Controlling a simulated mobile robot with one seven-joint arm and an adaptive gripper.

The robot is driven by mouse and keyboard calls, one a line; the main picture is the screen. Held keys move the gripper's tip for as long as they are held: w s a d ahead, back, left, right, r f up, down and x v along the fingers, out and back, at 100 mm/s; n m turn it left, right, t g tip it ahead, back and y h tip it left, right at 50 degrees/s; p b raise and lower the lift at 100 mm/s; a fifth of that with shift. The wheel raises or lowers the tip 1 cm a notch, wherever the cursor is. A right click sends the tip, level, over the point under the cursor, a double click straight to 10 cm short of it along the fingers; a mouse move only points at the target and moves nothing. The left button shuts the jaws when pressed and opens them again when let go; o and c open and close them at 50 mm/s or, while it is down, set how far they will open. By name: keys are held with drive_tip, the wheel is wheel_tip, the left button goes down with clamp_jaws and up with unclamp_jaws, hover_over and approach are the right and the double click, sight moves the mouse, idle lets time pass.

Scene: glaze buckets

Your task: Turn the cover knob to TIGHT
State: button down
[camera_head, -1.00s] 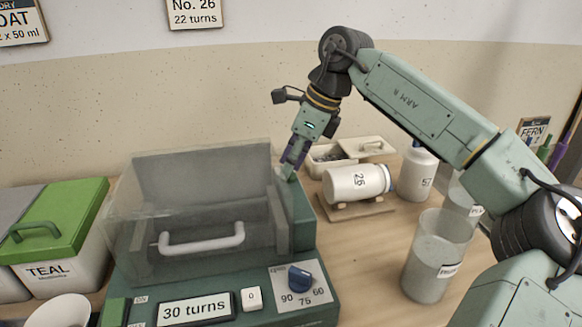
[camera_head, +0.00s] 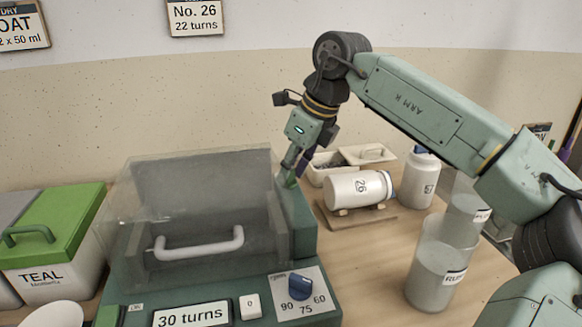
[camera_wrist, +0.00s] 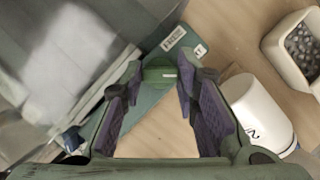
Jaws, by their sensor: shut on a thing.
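The cover knob (camera_wrist: 158,74) is a green round knob with a pale mark line, on the green machine top at the side of the clear cover. My gripper (camera_wrist: 161,82) reaches down to it, its purple-padded fingers on either side and shut on it. In the head view my gripper (camera_head: 292,172) is at the rear right corner of the machine, with the knob mostly hidden behind the fingers. The clear cover (camera_head: 200,180) with its white handle (camera_head: 200,243) is down. No TIGHT marking is readable.
A white jar marked 26 (camera_head: 355,190) lies on a wooden cradle right of the machine. The front panel has a blue dial (camera_head: 300,287). A green-lidded TEAL bucket (camera_head: 45,280) is left.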

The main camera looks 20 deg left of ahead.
drive_tip(key=c, duration=1.2)
unclamp_jaws()
drive_tip(key=shift+c, duration=0.2)
